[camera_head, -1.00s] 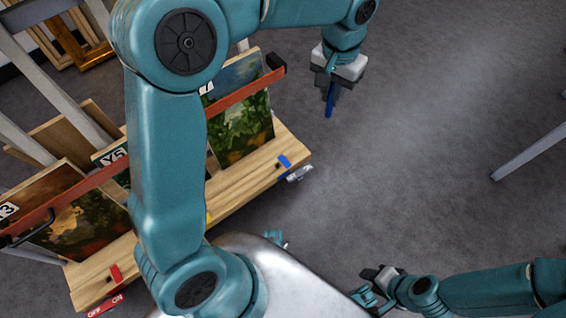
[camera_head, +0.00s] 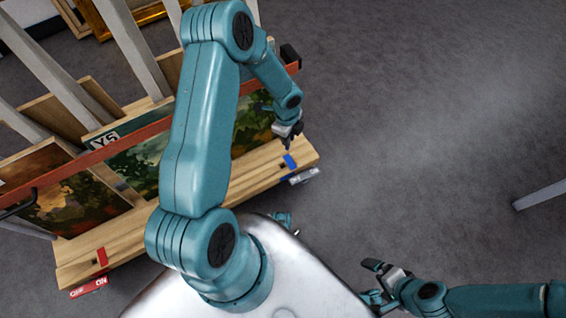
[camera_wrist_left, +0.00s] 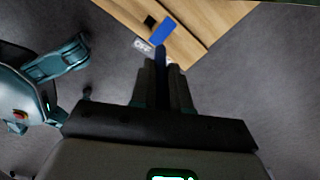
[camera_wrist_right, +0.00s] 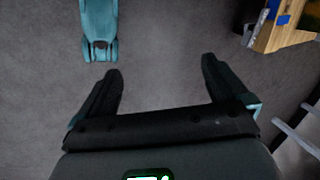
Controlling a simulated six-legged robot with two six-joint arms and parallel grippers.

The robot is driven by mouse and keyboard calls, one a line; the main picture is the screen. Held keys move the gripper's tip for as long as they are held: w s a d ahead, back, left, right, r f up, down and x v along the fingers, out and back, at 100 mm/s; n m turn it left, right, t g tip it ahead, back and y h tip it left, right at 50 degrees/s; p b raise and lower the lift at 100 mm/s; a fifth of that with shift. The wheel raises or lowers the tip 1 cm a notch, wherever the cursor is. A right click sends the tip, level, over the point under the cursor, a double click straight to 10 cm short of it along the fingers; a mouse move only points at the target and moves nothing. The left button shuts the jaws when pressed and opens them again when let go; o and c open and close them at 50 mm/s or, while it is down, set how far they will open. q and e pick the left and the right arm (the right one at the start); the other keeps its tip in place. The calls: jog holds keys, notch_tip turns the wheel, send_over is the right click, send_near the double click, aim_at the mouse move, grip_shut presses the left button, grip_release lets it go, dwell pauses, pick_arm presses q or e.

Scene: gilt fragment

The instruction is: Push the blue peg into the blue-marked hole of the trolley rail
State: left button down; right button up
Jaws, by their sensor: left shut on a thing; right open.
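My left gripper (camera_head: 287,142) is low over the right end of the trolley's wooden rail (camera_head: 262,172), close to the blue mark (camera_head: 290,161). It is shut on the blue peg (camera_wrist_left: 161,62), whose dark blue shaft shows between the fingers in the left wrist view; the peg is hard to make out in the head view. In the left wrist view, the blue mark (camera_wrist_left: 162,31) and a dark hole (camera_wrist_left: 149,21) beside it lie just beyond the peg's tip. Whether the tip touches the wood I cannot tell. My right gripper (camera_wrist_right: 160,70) is open and empty, away from the trolley.
Paintings (camera_head: 58,195) lean on the trolley behind a red bar (camera_head: 100,153). A red mark (camera_head: 101,258) is at the rail's left end, with a red ON label (camera_head: 89,287) below. A small white label (camera_head: 303,176) hangs below the blue mark.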

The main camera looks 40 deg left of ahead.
pick_arm(q)
jog(key=shift+s+f+m+b, duration=0.4)
jog(key=shift+f+b, duration=0.45)
jog(key=shift+f, duration=1.45)
jog(key=shift+s+f+m+b, duration=0.4)
jog(key=shift+f+b, duration=0.4)
jog(key=shift+f, duration=1.5)
jog(key=shift+s+f+m+b, duration=0.4)
jog(key=shift+f+b, duration=0.45)
jog(key=shift+f, duration=1.45)
jog(key=shift+f, duration=0.1)
jog(key=c, duration=1.1)
grip_release()
